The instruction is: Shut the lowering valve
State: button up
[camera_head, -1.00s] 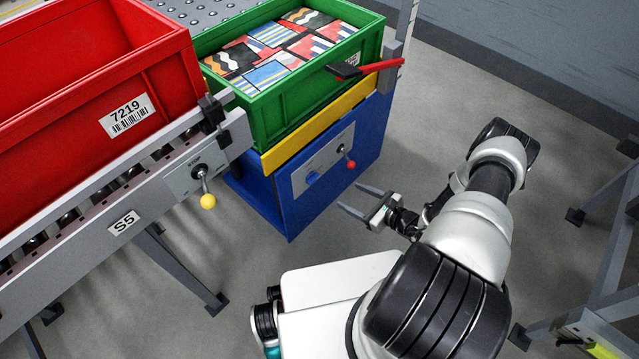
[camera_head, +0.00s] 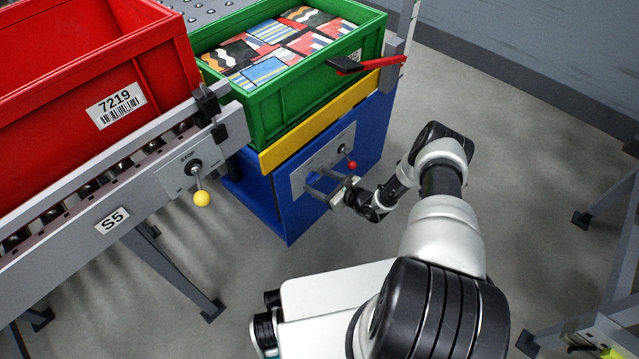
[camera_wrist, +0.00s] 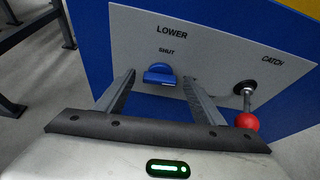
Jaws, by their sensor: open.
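The lowering valve is a blue knob (camera_wrist: 159,74) on a grey panel (camera_wrist: 215,50), under the words LOWER and SHUT in the wrist view. Its grip bar lies roughly level across the picture. My gripper (camera_wrist: 160,88) is open, with one finger on each side of the knob and no visible contact.
Right of the knob is a CATCH lever with a red ball (camera_wrist: 247,122), close to the right finger. A green crate (camera_head: 285,110) of patterned boxes sits above a yellow bar (camera_head: 320,120). Left are a STOP lever with a yellow ball (camera_head: 202,199) and a red crate (camera_head: 75,120).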

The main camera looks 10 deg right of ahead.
jog(key=shift+w, duration=0.1)
jog(key=c, duration=1)
jog(key=shift+c, duration=0.2)
